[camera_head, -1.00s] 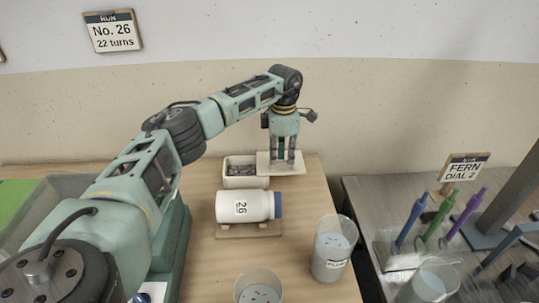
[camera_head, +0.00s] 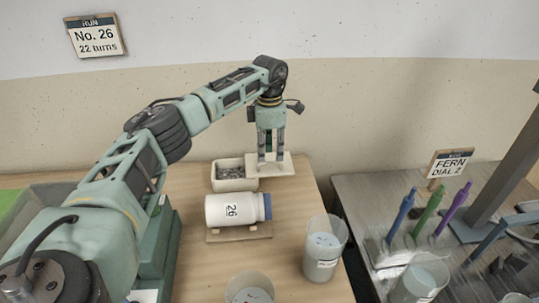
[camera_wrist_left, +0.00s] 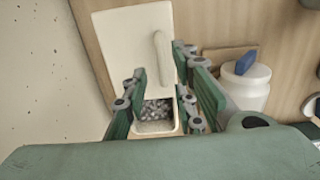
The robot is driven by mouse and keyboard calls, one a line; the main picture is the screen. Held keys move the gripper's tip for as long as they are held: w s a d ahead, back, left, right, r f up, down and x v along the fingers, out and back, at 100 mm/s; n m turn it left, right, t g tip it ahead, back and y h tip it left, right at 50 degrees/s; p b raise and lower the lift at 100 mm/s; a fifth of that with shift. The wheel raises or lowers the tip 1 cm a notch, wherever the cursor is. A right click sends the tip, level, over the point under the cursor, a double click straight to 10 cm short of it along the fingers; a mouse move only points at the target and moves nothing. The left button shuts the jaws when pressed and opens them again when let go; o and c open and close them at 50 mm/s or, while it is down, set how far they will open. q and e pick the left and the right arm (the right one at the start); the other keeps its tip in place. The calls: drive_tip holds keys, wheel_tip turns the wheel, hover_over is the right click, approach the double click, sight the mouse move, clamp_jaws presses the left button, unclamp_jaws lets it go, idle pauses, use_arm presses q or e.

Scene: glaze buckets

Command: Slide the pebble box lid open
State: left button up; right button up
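The pebble box (camera_head: 236,186) is a pale cream box on the wooden table. Grey pebbles show in its open part, also in the left wrist view (camera_wrist_left: 158,109). Its flat cream lid (camera_head: 285,165) sits shifted to the right of the box and leaves much of it uncovered. A raised ridge (camera_wrist_left: 163,58) shows on the lid in the left wrist view. My left gripper (camera_head: 271,160) points down over the lid. Its fingers (camera_wrist_left: 164,75) stand apart with the ridge between them, and gaps show on both sides. My right gripper is not in view.
Clear cups (camera_head: 323,250) stand nearer the front. A metal table (camera_head: 368,200) with coloured tools is at the right. The wall is close behind.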

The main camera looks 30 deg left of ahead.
use_arm(q)
wheel_tip(320, 180, up, 10)
drive_tip(key=shift+f, duration=0.25)
idle(0.4)
